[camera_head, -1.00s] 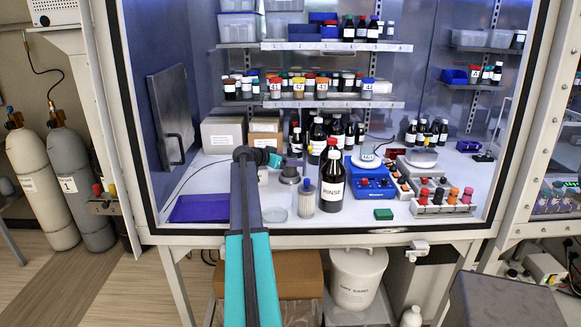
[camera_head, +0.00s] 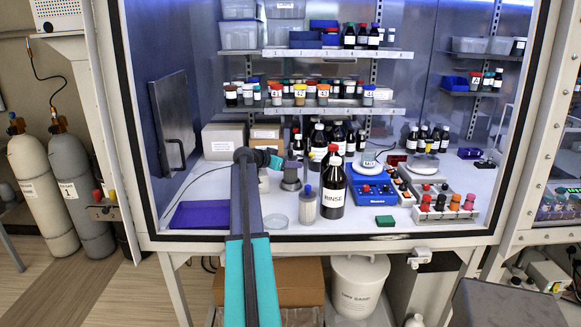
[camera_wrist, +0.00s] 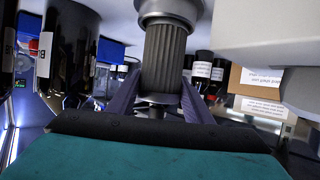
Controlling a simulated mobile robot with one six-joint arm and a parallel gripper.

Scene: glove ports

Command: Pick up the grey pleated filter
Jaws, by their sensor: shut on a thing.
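The grey pleated filter (camera_wrist: 165,60) stands between the two fingers of my gripper (camera_wrist: 162,82) in the wrist view. My gripper is shut on its ribbed side. A lighter grey round collar (camera_wrist: 168,12) adjoins the filter's end at the top of that view; I cannot tell whether the filter is seated in it or clear of it. In the head view the filter (camera_head: 291,172) shows as a small dark grey shape at the tip of my gripper (camera_head: 279,161), over a wider grey round base. My arm hides part of the area to its left.
A pale pleated cylinder with a blue cap (camera_head: 308,204) and the tall RINSE bottle (camera_head: 333,183) stand close in front and right. A clear dish (camera_head: 277,221) lies near the front edge. A blue mat (camera_head: 200,214) lies front left.

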